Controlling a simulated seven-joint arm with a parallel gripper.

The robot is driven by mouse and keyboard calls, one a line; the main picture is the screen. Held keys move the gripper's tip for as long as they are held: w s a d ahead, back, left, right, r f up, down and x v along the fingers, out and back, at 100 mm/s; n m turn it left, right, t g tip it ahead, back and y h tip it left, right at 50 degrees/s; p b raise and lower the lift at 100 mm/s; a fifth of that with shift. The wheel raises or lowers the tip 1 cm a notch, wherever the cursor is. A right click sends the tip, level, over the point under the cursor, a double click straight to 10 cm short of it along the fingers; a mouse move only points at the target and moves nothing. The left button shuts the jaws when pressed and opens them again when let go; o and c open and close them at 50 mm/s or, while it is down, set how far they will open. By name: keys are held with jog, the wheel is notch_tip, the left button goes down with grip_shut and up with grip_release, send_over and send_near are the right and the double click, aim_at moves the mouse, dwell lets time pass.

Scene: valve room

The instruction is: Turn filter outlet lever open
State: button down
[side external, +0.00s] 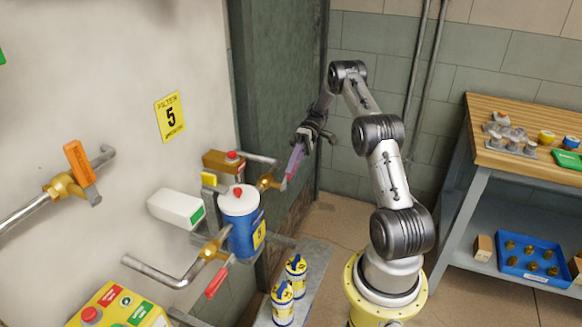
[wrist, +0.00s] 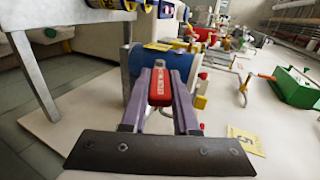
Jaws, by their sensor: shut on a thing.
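A blue filter canister (side external: 241,222) with a white lid stands by the wall, with a brass valve on each side. The far valve (side external: 267,180) has a red lever (side external: 285,184), partly hidden by my gripper (side external: 295,162). In the wrist view, my gripper (wrist: 160,74) has its purple fingers on both sides of the red lever handle (wrist: 160,91) and is shut on it. The blue canister (wrist: 150,62) is behind the lever there. The near valve (side external: 211,250) has its own red lever (side external: 216,281), apart from my gripper. I cannot tell which lever is the outlet's.
A yellow sign "FILTER 5" (side external: 170,117) is on the wall. An orange lever (side external: 80,162) sits on a wall pipe at left. Small yellow-blue canisters (side external: 290,288) stand on a ledge below the filter. A workbench (side external: 540,105) stands at right.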

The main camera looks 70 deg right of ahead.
jog(key=shift+d+f+y, duration=0.25)
jog(key=shift+f+y, duration=0.6)
jog(key=shift+y, duration=0.65)
jog(key=c, duration=0.7)
grip_release()
jog(key=shift+o, duration=0.2)
jog(key=shift+r, duration=0.1)
